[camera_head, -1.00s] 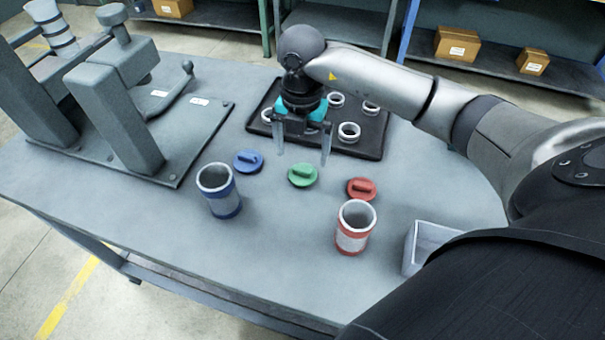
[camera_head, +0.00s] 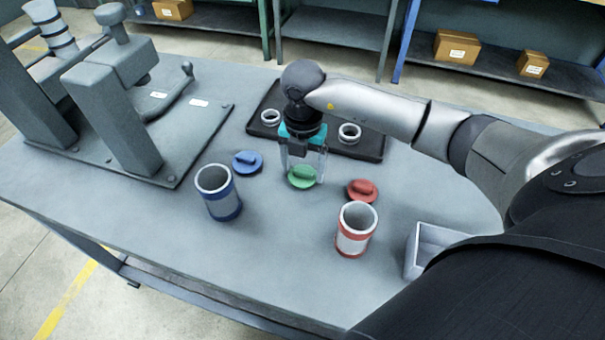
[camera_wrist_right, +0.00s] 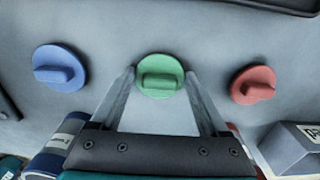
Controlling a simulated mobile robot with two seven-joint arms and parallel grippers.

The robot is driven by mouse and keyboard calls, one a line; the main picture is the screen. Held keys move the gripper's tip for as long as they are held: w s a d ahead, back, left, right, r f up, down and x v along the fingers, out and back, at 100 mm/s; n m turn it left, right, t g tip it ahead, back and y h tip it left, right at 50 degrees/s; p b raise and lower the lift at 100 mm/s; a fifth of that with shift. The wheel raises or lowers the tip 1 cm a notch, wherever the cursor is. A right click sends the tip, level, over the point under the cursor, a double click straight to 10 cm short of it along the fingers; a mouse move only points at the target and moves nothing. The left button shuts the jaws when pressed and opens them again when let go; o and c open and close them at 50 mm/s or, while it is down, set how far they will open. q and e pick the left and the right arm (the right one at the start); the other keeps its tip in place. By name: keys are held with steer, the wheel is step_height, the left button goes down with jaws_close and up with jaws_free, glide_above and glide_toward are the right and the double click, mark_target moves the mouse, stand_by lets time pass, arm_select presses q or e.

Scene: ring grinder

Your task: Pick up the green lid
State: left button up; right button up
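The green lid (camera_head: 302,177) lies flat on the table between the blue and red lids, its raised handle bar on top. My right gripper (camera_head: 304,181) is down over it, with one finger on each side. In the right wrist view the green lid (camera_wrist_right: 159,76) sits between the tips of the open right gripper (camera_wrist_right: 159,75), with a small gap apparent at each side. Whether the fingers touch the lid is not clear. My left gripper is not in view.
The blue lid (camera_head: 248,162) and red lid (camera_head: 362,190) lie close on either side. A blue-banded cup (camera_head: 219,193) and a red-banded cup (camera_head: 355,230) stand nearer. Behind is a dark tray (camera_head: 374,145) with rings; a grey machine (camera_head: 110,100) stands left, a grey bin (camera_head: 430,245) right.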

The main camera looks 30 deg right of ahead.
steer(key=c, duration=0.8)
steer(key=shift+o, duration=0.2)
